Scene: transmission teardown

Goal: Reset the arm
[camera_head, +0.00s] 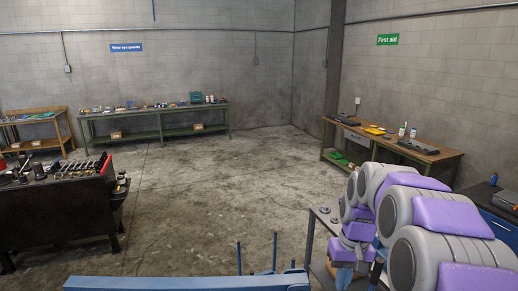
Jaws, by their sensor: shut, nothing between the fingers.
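My arm (400,220), with grey rounded links and purple panels, fills the lower right of the head view. It is folded, with its large joints closest to the camera and smaller links at its left side. I cannot make out my gripper or its fingers. The lower end of the arm runs down past a small table and towards the bottom edge of the view.
A small dark table (322,216) with round parts stands against the arm's left side. A blue frame (190,284) crosses the bottom. A dark tool bench (60,212) stands left. Workbenches line the back (150,114) and right (452,156) walls. The middle floor is clear.

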